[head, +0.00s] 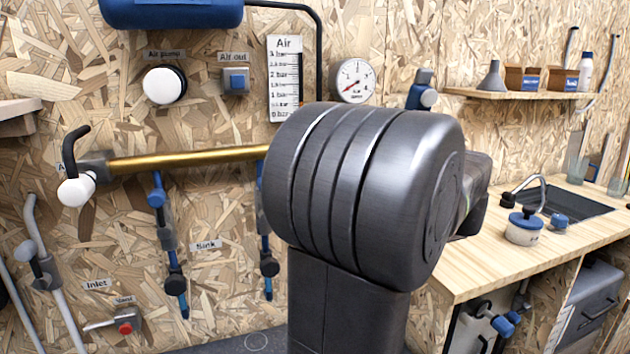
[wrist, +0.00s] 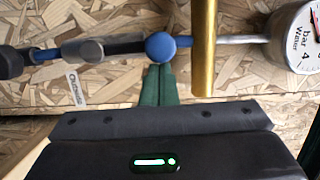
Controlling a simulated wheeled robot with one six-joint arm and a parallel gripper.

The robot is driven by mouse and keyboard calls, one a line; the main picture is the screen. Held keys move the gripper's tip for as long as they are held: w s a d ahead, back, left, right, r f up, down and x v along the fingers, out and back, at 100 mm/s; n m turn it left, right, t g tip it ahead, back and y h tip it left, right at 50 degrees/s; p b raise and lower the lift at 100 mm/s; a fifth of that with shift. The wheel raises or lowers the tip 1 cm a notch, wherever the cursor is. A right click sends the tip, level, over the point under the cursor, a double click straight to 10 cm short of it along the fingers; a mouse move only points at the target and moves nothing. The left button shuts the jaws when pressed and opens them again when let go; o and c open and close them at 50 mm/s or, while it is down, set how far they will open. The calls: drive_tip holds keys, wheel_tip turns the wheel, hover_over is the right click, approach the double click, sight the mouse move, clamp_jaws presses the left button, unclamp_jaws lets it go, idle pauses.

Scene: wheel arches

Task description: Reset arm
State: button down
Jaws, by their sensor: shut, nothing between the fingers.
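My gripper (wrist: 160,72) shows in the wrist view as two green fingers, shut with nothing between them. The fingertips appear just below a round blue knob (wrist: 160,46); I cannot tell whether they touch it. In the head view a large dark grey part of my arm fills the middle. My gripper is hidden there.
A brass pipe (head: 185,159) runs along the chipboard wall, with blue valves (head: 157,198) below it. A pressure gauge (head: 353,81) hangs on the wall. A wooden counter (head: 470,262) with a sink (head: 570,204) stands at right. A water gauge (wrist: 296,38) is close in the wrist view.

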drive_tip(key=d+f+m+t+h+p, duration=0.2)
drive_tip(key=d+f+m+t+p, duration=0.2)
drive_tip(key=f+m+p, duration=0.6)
drive_tip(key=shift+w+f+m+t+h+p, duration=0.3)
drive_tip(key=shift+w+m+h+p, duration=0.15)
drive_tip(key=shift+m+p, duration=4.3)
drive_tip(key=shift+m+b, duration=0.55)
drive_tip(key=shift+b, duration=0.05)
